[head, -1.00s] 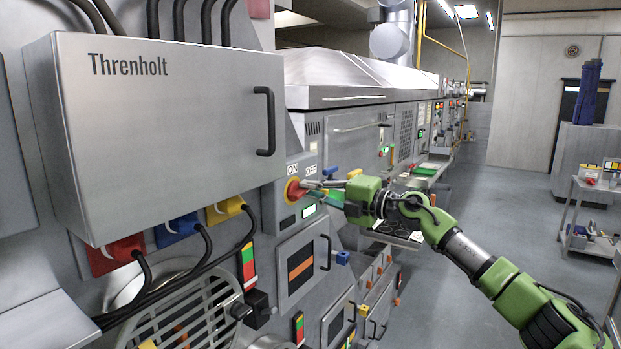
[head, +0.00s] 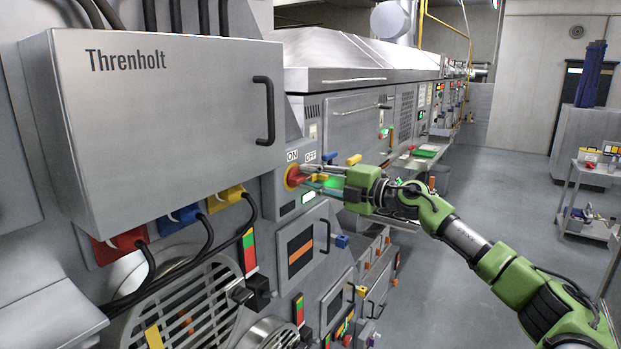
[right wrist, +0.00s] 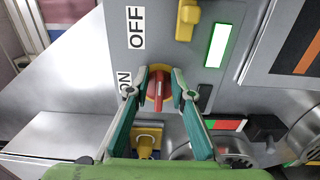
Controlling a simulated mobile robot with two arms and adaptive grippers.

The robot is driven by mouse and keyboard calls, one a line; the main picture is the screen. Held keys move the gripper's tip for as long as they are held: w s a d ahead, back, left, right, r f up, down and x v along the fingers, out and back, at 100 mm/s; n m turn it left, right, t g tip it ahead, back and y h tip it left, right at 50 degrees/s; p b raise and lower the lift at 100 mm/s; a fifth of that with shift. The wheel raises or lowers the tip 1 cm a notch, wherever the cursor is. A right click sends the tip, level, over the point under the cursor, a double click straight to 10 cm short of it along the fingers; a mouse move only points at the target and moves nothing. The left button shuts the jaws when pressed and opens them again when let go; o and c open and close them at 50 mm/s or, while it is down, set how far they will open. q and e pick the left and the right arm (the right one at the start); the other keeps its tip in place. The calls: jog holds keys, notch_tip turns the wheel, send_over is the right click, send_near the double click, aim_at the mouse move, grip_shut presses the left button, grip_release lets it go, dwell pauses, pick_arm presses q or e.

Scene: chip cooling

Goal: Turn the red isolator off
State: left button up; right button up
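The red isolator (head: 293,177) is a red rotary knob on a yellow ring, on the grey panel below the ON label (head: 292,155) and OFF label (head: 310,156). It also shows in the right wrist view (right wrist: 159,88). My right gripper (head: 312,179) reaches it from the right. In the right wrist view, the two fingertips of my right gripper (right wrist: 160,88) are on either side of the red handle, with narrow gaps showing the yellow ring. The fingers are apart, and firm contact does not show. My left gripper is not in view.
A grey Threnholt box (head: 170,130) juts out at the left, above red, blue and yellow plugs with black cables. A yellow switch (right wrist: 188,18) is near the OFF label. The floor (head: 490,220) at the right is open, with a trolley (head: 590,195) beyond.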

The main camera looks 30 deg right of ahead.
jog(key=shift+s+f, duration=0.1)
dwell(0.3)
jog(key=shift+s+d, duration=0.35)
jog(key=shift+s, duration=0.25)
jog(key=v, duration=0.5)
jog(key=shift+s+d, duration=0.15)
jog(key=shift+s, duration=0.25)
